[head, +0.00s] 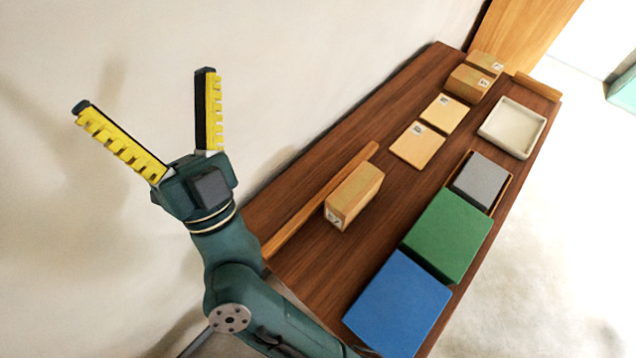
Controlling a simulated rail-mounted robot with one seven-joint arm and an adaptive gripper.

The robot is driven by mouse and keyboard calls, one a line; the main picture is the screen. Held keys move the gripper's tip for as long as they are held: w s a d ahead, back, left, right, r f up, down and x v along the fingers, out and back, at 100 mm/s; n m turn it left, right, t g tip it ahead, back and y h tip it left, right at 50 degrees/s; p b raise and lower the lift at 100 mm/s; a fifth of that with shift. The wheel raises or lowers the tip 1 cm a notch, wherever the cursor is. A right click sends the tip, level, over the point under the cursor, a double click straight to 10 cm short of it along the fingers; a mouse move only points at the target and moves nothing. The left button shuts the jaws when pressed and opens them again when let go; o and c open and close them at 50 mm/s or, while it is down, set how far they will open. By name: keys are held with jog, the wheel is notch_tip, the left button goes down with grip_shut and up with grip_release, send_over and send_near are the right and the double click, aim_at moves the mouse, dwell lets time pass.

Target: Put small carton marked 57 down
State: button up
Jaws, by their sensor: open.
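A small tan carton (355,194) rests on the brown wooden tabletop, beside a long raised wooden strip. A label on its near end looks like 57, though it is small and tilted. My gripper (140,92) is open and empty, its two yellow-padded fingers spread wide. It is raised at the left, in front of the pale wall and well apart from the carton.
A blue block (398,304), a green block (447,235) and a grey block (481,181) in a wooden frame line the right side. Beyond are a white tray (541,128), flat labelled pieces (418,146) and more cartons (468,84). The wooden strip (318,200) borders the left edge.

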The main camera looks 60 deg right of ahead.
jog(key=d+f+m+g+h+p, duration=0.2)
jog(key=d+f+m+g+h, duration=0.4)
jog(key=g, duration=0.4)
jog(key=m+g+y+p, duration=0.1)
jog(key=g+y+p, duration=0.4)
jog(key=g+y, duration=0.9)
send_near(354, 188)
jog(key=shift+g+h, duration=0.8)
jog(key=shift+g, duration=0.1)
jog(key=d+f, duration=0.1)
jog(key=f, duration=0.1)
jog(key=d+f+b, duration=0.1)
jog(key=d+f, duration=0.1)
jog(key=shift+d+f, duration=0.15)
jog(key=shift+d, duration=0.2)
jog(key=b+x, duration=0.1)
jog(key=x, duration=0.4)
jog(key=shift+s+d, duration=0.1)
jog(key=shift+d, duration=0.2)
jog(key=c, duration=1.2)
